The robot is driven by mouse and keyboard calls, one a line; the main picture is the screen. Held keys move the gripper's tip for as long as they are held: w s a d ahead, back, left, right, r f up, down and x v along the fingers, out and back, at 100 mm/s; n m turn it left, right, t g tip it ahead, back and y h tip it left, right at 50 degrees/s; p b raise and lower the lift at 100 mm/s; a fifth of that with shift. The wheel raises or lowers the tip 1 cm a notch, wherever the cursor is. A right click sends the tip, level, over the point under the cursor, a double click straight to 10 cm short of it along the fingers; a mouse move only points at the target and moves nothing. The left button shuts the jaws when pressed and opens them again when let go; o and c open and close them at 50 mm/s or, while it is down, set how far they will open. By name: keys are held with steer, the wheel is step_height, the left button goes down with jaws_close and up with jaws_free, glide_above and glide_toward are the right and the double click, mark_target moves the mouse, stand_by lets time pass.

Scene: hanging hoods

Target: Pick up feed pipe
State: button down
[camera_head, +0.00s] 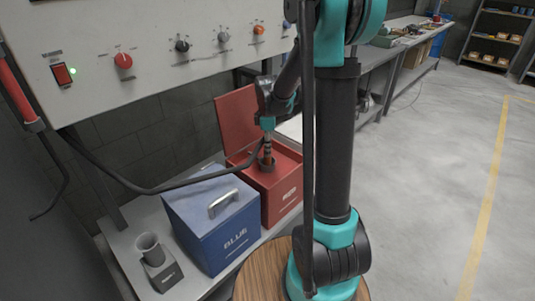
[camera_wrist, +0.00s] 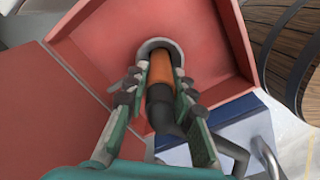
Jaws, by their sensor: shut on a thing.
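The feed pipe (camera_wrist: 161,68) is black with an orange band and a dark hose at its lower end. Its tip stands in the grey round collar (camera_wrist: 148,44) inside the open red box (camera_head: 281,181). My gripper (camera_wrist: 158,84) is shut on the pipe, with one finger on each side. In the head view my gripper (camera_head: 267,124) is above the red box, and the pipe (camera_head: 268,148) points down into it. The part of the pipe inside the collar is hidden.
A closed blue box (camera_head: 212,226) with a metal handle stands beside the red one. A grey cup holder (camera_head: 152,255) is at the front left. The black hose (camera_head: 150,190) hangs across the bench from the control panel (camera_head: 150,60). A wooden barrel (camera_wrist: 285,45) is close by.

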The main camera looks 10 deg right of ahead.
step_height(320, 180, up, 22)
stand_by(1.0)
steer(key=shift+f, duration=0.1)
stand_by(0.3)
